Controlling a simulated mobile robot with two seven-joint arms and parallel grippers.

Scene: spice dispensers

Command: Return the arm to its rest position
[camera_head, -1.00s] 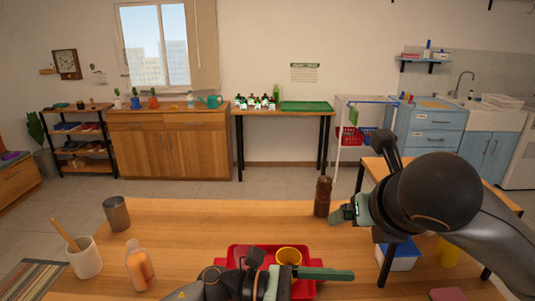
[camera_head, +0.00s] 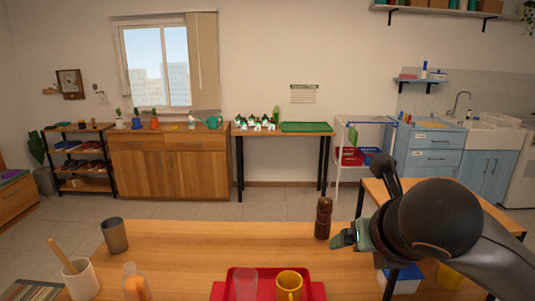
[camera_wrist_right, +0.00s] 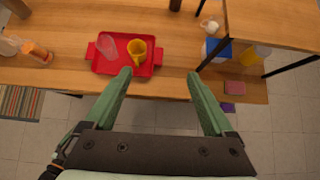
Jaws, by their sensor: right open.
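My right arm comes in from the right in the head view, with its green gripper (camera_head: 345,238) beside the pepper mill in the picture. In the right wrist view the gripper (camera_wrist_right: 158,74) is open, with its two green fingers wide apart and nothing between them. The fingers point toward the wooden table (camera_wrist_right: 180,85), near its front edge. My left gripper is out of view.
A red tray (camera_head: 319,291) holds a yellow cup (camera_head: 289,281) and a clear glass (camera_head: 245,284). A dark pepper mill (camera_head: 323,218) stands upright. A grey tumbler (camera_head: 115,236), utensil pot (camera_head: 80,281) and bottle (camera_head: 136,284) stand at left. The table's middle is clear.

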